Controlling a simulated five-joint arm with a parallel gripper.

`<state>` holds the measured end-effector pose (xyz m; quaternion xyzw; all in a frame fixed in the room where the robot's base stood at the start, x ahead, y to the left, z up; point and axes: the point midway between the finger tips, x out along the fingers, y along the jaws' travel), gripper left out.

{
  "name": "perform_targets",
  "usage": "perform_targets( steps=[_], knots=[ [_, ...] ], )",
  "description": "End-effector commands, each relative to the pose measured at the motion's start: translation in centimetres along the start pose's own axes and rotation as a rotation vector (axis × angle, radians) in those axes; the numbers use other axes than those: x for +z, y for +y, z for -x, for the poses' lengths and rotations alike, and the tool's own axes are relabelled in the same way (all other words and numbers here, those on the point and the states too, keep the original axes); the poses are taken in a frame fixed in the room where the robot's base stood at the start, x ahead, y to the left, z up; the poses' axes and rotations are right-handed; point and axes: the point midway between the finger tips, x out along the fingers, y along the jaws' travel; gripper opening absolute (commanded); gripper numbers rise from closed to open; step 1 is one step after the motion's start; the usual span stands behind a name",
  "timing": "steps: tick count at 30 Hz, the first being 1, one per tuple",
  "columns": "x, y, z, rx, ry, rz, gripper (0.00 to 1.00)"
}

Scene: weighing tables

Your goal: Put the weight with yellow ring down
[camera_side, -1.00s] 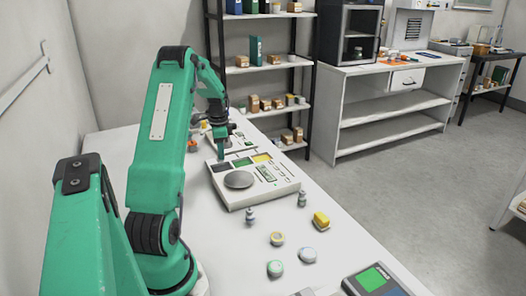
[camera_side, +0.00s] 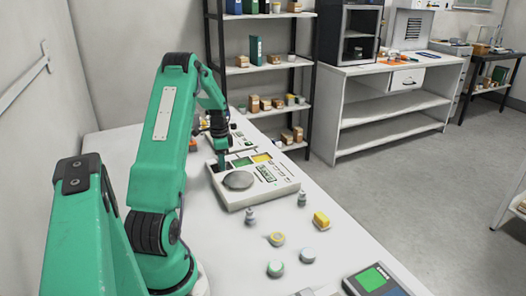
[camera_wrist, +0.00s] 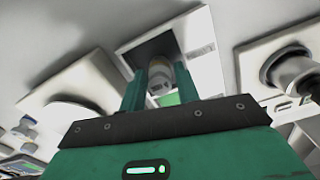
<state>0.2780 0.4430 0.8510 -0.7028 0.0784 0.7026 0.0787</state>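My gripper (camera_wrist: 160,88) is shut on a small pale weight (camera_wrist: 160,76) with a yellow-orange band, which shows between the two green fingers in the wrist view. In the side view my gripper (camera_side: 221,166) is low over the dark compartment at the back left of the white weighing device (camera_side: 262,192). The weight is hidden there by the fingers. I cannot tell whether it touches the compartment floor. The dark compartment (camera_wrist: 152,47) and the green one (camera_wrist: 170,99) also show in the wrist view.
The device has a round grey pan (camera_side: 238,180), and a yellow compartment (camera_side: 261,158) beside the green one. A yellow block (camera_side: 321,220), small bottle-like weights (camera_side: 250,216) and several round pieces (camera_side: 277,239) stand in front. A display unit (camera_side: 374,280) is at the front edge.

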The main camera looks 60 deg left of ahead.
Motion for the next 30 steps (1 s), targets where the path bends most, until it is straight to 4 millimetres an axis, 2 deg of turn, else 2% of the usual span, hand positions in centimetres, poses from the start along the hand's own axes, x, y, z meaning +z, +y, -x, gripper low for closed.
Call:
perform_targets(
  steps=[1, 2, 11, 17, 23, 30],
  knots=[
    [0.0, 0.0, 0.0, 0.0, 0.0, 0.0, 0.42],
    [0.0, 0.0, 0.0, 0.0, 0.0, 0.0, 0.46],
    [0.0, 0.0, 0.1, 0.0, 0.0, 0.0, 0.46],
    [0.0, 0.0, 0.8, -0.001, 0.0, 0.0, 0.46],
    [0.0, -0.1, 2.9, -0.003, 0.001, 0.0, 0.46],
    [0.0, -0.1, 6.8, -0.003, 0.001, 0.0, 0.46]
  ],
)
